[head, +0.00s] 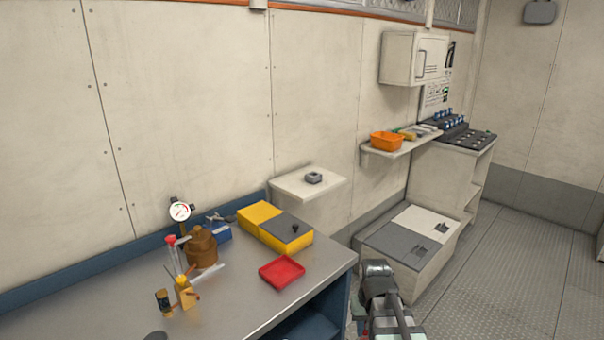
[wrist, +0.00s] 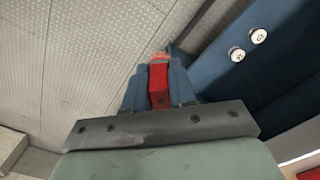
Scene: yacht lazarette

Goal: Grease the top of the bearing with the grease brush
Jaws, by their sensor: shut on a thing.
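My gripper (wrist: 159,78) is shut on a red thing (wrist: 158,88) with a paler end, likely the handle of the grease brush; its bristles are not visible. In the head view my arm's end is at the bottom, just right of the bench, and the held thing is mostly hidden there. A small grey block (head: 313,177), which looks like the bearing, sits on a white wall shelf (head: 290,188) behind the bench. My gripper is well apart from it, nearer the camera and to its right.
The metal bench (head: 230,315) carries a red tray (head: 282,273), a yellow and grey box (head: 262,220), a brown pot (head: 201,246), a yellow bottle (head: 185,293) and a gauge (head: 180,211). A low white cabinet (head: 437,268) stands right. Floor (head: 510,270) is clear beyond.

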